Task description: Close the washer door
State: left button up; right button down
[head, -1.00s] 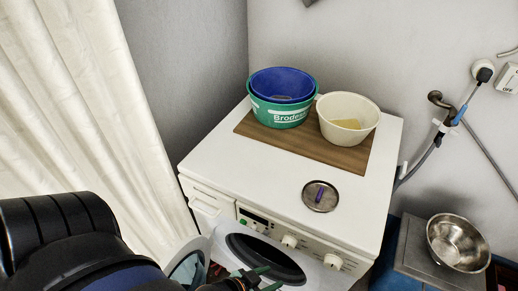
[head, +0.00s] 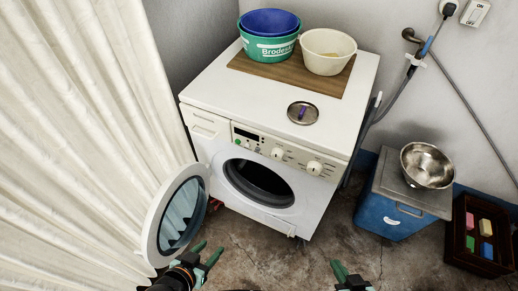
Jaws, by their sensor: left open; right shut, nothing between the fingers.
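The white washer (head: 262,208) stands against the wall. Its round door (head: 152,232), a white ring with dark glass, stands wide open, swung out to the left of the opening. The dark drum opening (head: 258,183) is uncovered. My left gripper (head: 206,253), with green fingertips, is open and empty at the lower right of the door, close to its rim. I cannot tell whether it touches the door. My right gripper (head: 338,268) is shut and empty, low in the picture over the floor, in front and to the right of the washer.
A white curtain (head: 75,150) hangs on the left, close beside the door. Basins (head: 268,48), a white bowl (head: 327,66) and a lid (head: 303,113) sit on top of the washer. A blue cooler (head: 388,214) and a crate (head: 462,258) stand to the right. The floor in front is clear.

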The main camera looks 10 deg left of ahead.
aim_at(175, 215)
jog(key=k+l+u, duration=0.2)
jog(key=k, duration=0.2)
jog(key=k+u, duration=0.15)
jog(key=k, duration=0.3)
jog(key=k+l, duration=0.2)
jog(key=l, duration=0.15)
jog(key=k+l, duration=0.2)
jog(key=l, duration=0.15)
jog(key=u, duration=0.05)
